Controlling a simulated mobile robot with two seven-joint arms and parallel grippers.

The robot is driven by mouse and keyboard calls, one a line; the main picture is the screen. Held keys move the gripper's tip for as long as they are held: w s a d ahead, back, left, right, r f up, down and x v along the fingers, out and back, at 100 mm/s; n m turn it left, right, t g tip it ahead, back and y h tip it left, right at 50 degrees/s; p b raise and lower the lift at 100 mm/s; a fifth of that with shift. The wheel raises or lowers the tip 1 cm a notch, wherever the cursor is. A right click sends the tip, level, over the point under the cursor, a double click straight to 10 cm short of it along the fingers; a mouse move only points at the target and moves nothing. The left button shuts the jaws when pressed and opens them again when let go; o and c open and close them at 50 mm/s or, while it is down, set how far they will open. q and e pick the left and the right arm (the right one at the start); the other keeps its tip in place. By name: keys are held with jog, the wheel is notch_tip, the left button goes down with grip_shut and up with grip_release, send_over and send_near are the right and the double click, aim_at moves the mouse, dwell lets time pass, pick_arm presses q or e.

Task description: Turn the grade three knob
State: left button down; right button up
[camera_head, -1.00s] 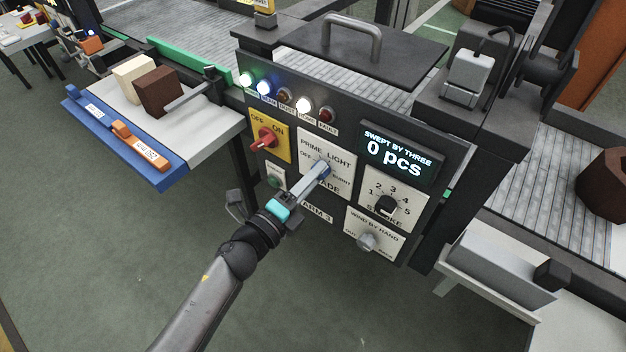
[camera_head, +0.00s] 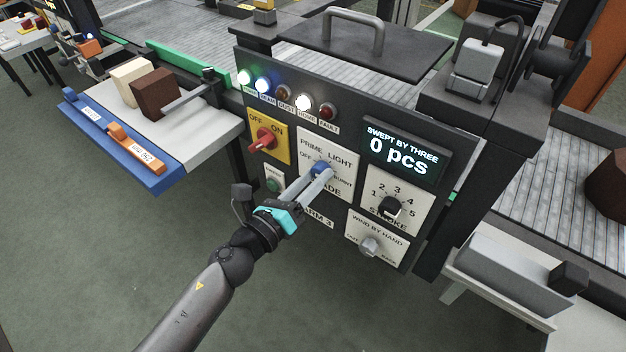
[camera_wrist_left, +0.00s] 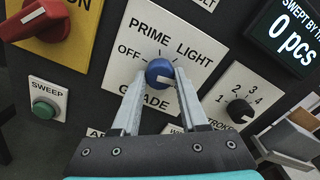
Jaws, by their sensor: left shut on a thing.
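The grade knob (camera_head: 320,169) is blue with a white pointer line, on a white plate (camera_head: 341,158) marked OFF, PRIME, LIGHT and BURNT. In the left wrist view the blue knob (camera_wrist_left: 159,72) sits between my fingertips, its white line pointing to the lower right. My left gripper (camera_head: 319,175) reaches in from the lower left and is shut on the knob, one finger on each side. It also shows in the left wrist view (camera_wrist_left: 157,82). The fingers hide part of the plate's lower lettering. My right gripper is not in view.
Around the plate are a red OFF/ON switch (camera_head: 262,141), a green sweep button (camera_head: 273,185), a black stroke knob (camera_head: 391,207) and a grey hand-wind knob (camera_head: 370,247). The display (camera_head: 402,151) reads 0 pcs. A side table (camera_head: 205,140) holds two blocks.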

pick_arm(q)
jog(key=shift+m, duration=0.3)
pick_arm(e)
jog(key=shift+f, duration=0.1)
pick_arm(q)
jog(key=shift+c, duration=2.2)
grip_release()
jog(key=b+v, duration=0.3)
jog(key=v, duration=1.2)
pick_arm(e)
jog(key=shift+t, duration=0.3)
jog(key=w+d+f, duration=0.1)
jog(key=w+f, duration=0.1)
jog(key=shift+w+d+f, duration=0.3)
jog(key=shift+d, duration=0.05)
pick_arm(q)
jog(key=shift+s+a, duration=0.1)
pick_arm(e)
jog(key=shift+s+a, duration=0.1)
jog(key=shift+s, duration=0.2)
